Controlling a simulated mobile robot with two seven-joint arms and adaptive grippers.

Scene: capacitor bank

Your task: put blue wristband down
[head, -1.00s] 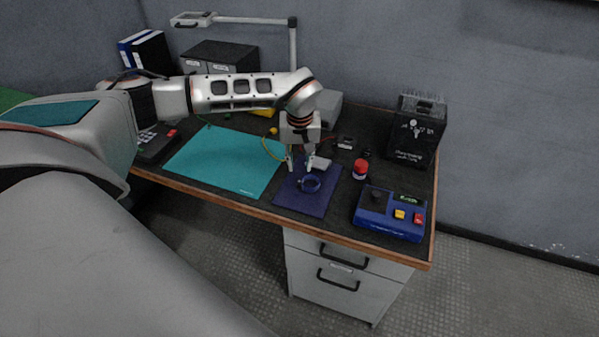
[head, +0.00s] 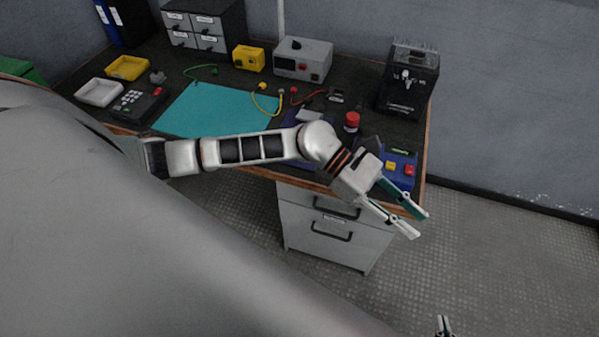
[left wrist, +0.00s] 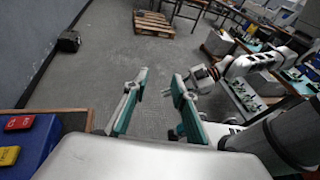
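The blue wristband is not visible in either view now; my left arm covers much of the dark blue mat (head: 291,122), where it lay a second ago. My left gripper (head: 419,225) is past the desk's front right corner, over the floor. In the left wrist view its two fingers (left wrist: 157,98) are apart with nothing between them. Only a tip of my right gripper (head: 444,325) shows at the bottom edge of the head view, too little to tell its state.
A blue box (head: 401,163) with yellow and red buttons sits at the desk's right edge, close behind my left gripper. A red-capped jar (head: 352,122) and black unit (head: 408,85) stand behind. The teal mat (head: 215,110) is clear. Open floor (head: 480,240) lies right.

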